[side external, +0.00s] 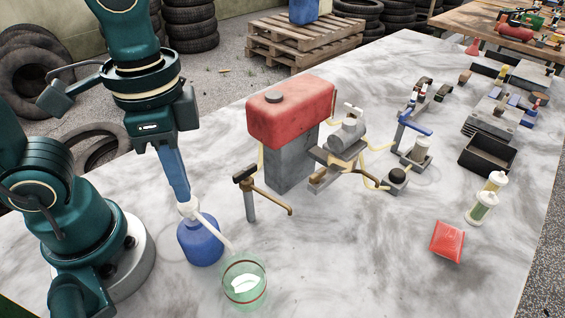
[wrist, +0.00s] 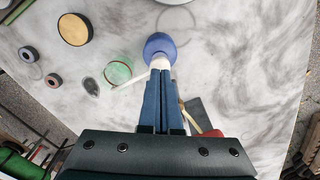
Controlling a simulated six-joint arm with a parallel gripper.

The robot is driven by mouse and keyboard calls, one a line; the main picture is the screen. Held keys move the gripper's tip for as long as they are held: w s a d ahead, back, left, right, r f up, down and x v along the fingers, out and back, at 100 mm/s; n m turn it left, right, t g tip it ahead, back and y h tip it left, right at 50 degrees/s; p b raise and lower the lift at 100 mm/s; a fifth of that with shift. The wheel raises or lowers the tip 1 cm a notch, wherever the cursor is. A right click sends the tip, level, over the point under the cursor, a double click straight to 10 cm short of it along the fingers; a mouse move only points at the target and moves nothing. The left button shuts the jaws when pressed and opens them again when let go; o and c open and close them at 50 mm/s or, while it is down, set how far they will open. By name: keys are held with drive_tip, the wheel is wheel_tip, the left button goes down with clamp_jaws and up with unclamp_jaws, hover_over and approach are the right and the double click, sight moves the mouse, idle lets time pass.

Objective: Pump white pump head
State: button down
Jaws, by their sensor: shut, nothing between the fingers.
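The white pump head (side external: 188,207) sits on top of a round blue bottle (side external: 200,240), with a long white spout reaching toward a green glass (side external: 245,284). The glass holds something white. My gripper (side external: 184,197) points down, its blue fingers shut together with their tips at the top of the pump head. In the wrist view my gripper (wrist: 162,72) shows closed fingers directly over the white pump head (wrist: 160,62), and the blue bottle (wrist: 160,44) is partly hidden beneath it. I cannot tell whether the tips press on the head.
A red tank on a grey block (side external: 290,110) stands right of my gripper, with a brown-handled post (side external: 250,200) nearer. A red box (side external: 447,241) and small bottles (side external: 483,205) lie farther right. The marble table's front middle is clear.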

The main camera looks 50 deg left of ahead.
drive_tip(key=shift+f, duration=1.2)
drive_tip(key=shift+r, duration=1.4)
drive_tip(key=shift+f, duration=1.45)
drive_tip(key=shift+r, duration=1.45)
